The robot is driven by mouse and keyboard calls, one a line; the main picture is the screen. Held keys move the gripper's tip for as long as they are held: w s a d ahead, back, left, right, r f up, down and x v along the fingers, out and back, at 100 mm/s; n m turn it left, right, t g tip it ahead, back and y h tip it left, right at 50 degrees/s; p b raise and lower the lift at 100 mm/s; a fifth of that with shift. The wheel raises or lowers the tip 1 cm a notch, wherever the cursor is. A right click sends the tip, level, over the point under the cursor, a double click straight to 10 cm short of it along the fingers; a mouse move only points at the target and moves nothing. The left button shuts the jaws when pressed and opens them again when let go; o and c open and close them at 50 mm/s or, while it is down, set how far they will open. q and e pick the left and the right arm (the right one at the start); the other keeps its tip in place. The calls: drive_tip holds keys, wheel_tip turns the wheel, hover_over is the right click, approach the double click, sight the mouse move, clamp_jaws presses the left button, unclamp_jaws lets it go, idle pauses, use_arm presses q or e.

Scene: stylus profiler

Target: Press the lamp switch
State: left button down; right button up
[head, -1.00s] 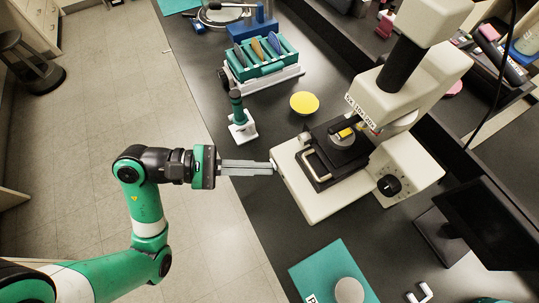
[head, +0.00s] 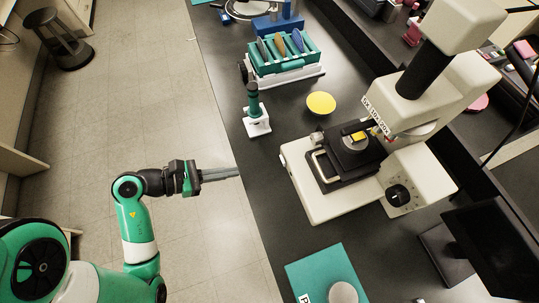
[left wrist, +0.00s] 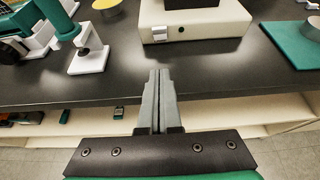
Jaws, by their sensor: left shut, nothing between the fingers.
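The cream stylus profiler (head: 318,205) stands on the dark bench, and its base (left wrist: 205,24) shows at the top of the left wrist view. On the base's front face are a small pale rectangular fitting (left wrist: 159,33) and a small dark round spot (left wrist: 181,29). I cannot tell for sure which is the lamp switch. My left gripper (head: 237,172) is shut and empty, its fingers pointing at the base across a clear gap. The fingertips (left wrist: 160,73) are close to the bench's front edge. My right gripper is not in view.
A green and white stand (head: 256,122), a yellow disc (head: 320,103) and a teal rack (head: 280,68) stand behind. A teal mat (head: 310,272) lies nearer on the bench (head: 262,195). A dark monitor (head: 495,235) is at right. Open floor lies left.

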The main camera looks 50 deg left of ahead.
sight(258, 174)
use_arm(q)
drive_tip(key=b+x, duration=0.2)
drive_tip(key=x, duration=0.7)
drive_tip(key=shift+s+d+b, duration=0.1)
drive_tip(key=shift+b, duration=0.2)
drive_tip(key=shift+w+d+r, duration=0.15)
drive_tip(key=shift+w+r, duration=0.1)
drive_tip(key=shift+w, duration=0.35)
drive_tip(key=shift+w+d+r, duration=0.15)
drive_tip(key=shift+w+r, duration=0.15)
drive_tip(key=shift+w, duration=0.3)
drive_tip(key=shift+w+d+r, duration=0.15)
drive_tip(key=shift+w+r, duration=0.1)
drive_tip(key=shift+w, duration=0.3)
